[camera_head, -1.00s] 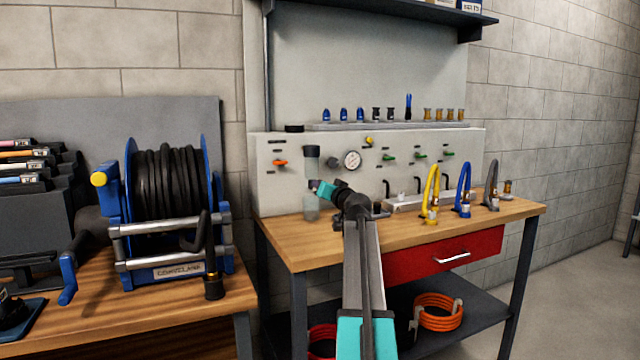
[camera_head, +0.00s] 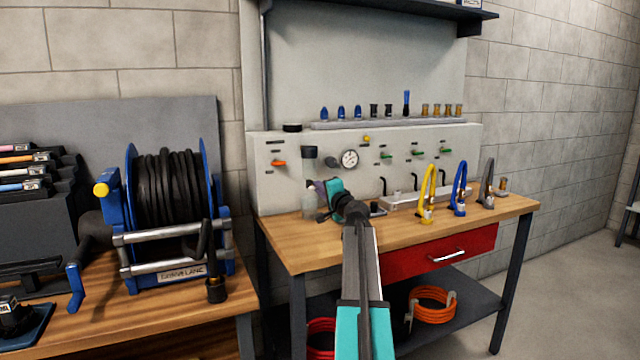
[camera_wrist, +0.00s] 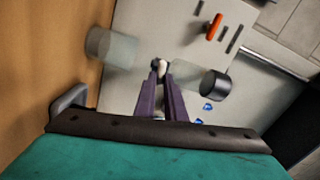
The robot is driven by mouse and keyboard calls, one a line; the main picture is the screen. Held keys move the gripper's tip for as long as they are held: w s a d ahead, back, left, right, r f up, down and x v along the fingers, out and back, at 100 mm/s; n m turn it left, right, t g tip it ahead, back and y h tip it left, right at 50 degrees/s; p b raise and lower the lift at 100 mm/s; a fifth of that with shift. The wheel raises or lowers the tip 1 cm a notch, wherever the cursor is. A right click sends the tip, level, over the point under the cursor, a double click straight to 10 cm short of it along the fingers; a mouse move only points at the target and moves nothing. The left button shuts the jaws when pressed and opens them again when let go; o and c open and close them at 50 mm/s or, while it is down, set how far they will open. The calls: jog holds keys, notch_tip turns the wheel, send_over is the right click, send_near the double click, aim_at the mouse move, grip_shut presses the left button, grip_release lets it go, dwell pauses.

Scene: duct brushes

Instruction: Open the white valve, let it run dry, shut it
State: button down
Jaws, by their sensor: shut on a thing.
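The white valve (camera_wrist: 163,69) is a small pale knob just below a clear bowl (camera_wrist: 185,80) with a black cap (camera_wrist: 214,86). My gripper (camera_wrist: 161,66) is shut on it, with its two purple fingers closed around it and hiding most of it. In the head view my gripper (camera_head: 317,187) is in front of the panel, under the black cap (camera_head: 310,152), and the valve is hidden there. A clear jar (camera_head: 309,207) stands on the bench below; it also shows in the wrist view (camera_wrist: 112,47). I cannot make out any liquid.
The panel (camera_head: 270,190) carries an orange lever (camera_head: 279,163), a gauge (camera_head: 349,158) and green levers. Yellow (camera_head: 428,195), blue (camera_head: 459,190) and grey hooked pieces stand on the bench's right. A blue hose reel (camera_head: 165,200) stands on the left bench. The bench front is clear.

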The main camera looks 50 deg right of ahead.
jog(key=shift+m+p, duration=0.65)
jog(key=shift+m, duration=0.55)
jog(key=c, duration=1.8)
grip_release()
jog(key=shift+f, duration=0.1)
jog(key=shift+s, duration=0.1)
jog(key=shift+v, duration=6.8)
